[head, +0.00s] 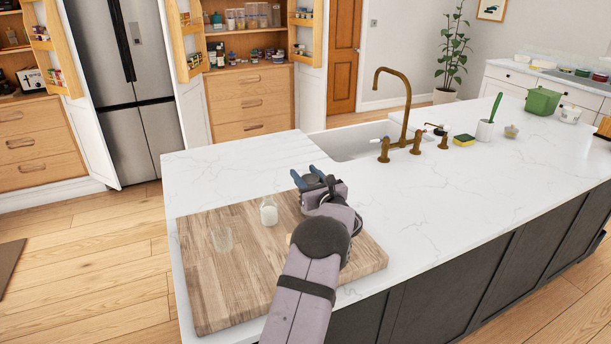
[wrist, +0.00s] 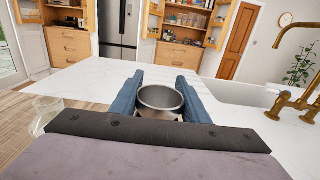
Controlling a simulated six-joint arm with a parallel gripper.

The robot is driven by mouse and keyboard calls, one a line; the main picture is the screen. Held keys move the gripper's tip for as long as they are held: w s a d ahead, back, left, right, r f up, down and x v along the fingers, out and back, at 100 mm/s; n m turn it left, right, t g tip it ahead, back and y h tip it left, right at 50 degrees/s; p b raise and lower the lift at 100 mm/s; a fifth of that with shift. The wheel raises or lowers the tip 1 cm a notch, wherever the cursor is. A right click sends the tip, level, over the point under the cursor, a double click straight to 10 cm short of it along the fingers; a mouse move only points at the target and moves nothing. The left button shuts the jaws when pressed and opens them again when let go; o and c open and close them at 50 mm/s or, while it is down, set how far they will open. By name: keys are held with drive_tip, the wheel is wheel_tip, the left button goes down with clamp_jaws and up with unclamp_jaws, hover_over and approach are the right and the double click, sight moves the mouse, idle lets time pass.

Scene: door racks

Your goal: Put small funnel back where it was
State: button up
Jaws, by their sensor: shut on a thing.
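My gripper (head: 312,179) is above the white counter, just past the far edge of the cutting board. Its blue fingers show in the wrist view (wrist: 160,92). They are shut on the small funnel (wrist: 160,98), a round grey metal piece with a wide open mouth facing up. The funnel's lower part is hidden behind the dark gripper body. In the head view the funnel is mostly hidden among the fingers and wrist.
The wooden cutting board (head: 208,290) holds a small white-capped bottle (head: 269,213) and a clear glass (head: 222,239). The sink (head: 350,142) and brass faucet (head: 405,105) lie beyond, right. An open pantry cabinet (head: 250,95) and fridge (head: 125,80) stand across the floor. The counter's middle is clear.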

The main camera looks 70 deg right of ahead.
drive_tip(key=shift+f+b, duration=0.35)
drive_tip(key=shift+b, duration=0.05)
drive_tip(key=o, duration=1.1)
drive_tip(key=shift+o, duration=0.2)
drive_tip(key=shift+r, duration=0.15)
drive_tip(key=b, duration=0.2)
approach(315, 183)
drive_tip(key=x, duration=0.5)
drive_tip(key=shift+w+d+r, duration=0.1)
drive_tip(key=shift+w+d, duration=0.05)
drive_tip(key=shift+w, duration=0.1)
drive_tip(key=shift+v, duration=0.8)
drive_tip(key=shift+w+r, duration=0.1)
